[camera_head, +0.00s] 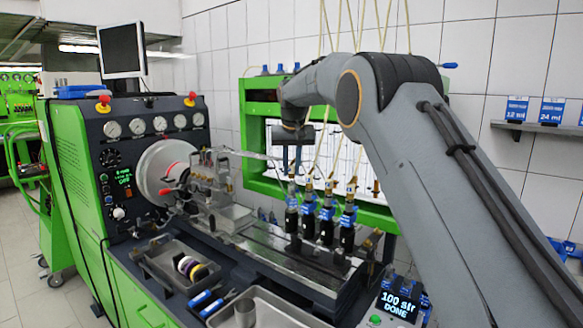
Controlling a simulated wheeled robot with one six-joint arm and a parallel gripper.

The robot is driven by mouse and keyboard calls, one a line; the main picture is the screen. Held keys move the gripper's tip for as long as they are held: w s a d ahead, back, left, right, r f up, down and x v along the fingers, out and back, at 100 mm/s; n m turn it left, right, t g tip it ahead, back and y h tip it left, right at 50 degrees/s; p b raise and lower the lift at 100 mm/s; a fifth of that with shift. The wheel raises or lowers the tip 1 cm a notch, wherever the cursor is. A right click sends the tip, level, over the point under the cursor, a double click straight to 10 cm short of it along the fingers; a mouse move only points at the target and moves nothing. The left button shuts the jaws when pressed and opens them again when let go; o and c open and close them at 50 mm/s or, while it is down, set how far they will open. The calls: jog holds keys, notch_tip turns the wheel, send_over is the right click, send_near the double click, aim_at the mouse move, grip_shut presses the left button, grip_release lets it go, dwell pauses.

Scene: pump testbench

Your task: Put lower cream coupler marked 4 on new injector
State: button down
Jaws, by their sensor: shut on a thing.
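My gripper (291,165) points down above the leftmost injector (291,216) of a row on the bench. It is shut on a small cream coupler (292,187), mostly hidden between the fingers and just over the injector's top. I cannot read a 4 on it, nor tell whether it touches the injector. More injectors stand to the right, dark with blue bands, at the middle (326,226) and right (347,230). Small cream-brown couplers with pale hoses sit at their tops, including one on the right (351,187). Their marks are too small to read.
My arm crosses the right half and hides part of the bench. A metal tray (270,312) and a dark tray (160,262) with coloured rings lie in front. A green frame (252,120) stands behind the injectors. Pale hoses (341,25) hang from above. A display reads "100 str DONE" (398,305).

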aim_at(292, 166)
dwell(0.3)
jog(key=shift+f+b, duration=0.35)
jog(key=shift+f, duration=0.1)
jog(key=shift+f, duration=0.55)
dwell(1.7)
jog(key=c, duration=1.9)
grip_release()
jog(key=shift+o, duration=0.2)
jog(key=shift+p+v, duration=1.55)
jog(key=shift+v, duration=1.35)
jog(key=shift+p+v, duration=0.3)
jog(key=shift+v, duration=2.35)
jog(key=shift+d, duration=0.1)
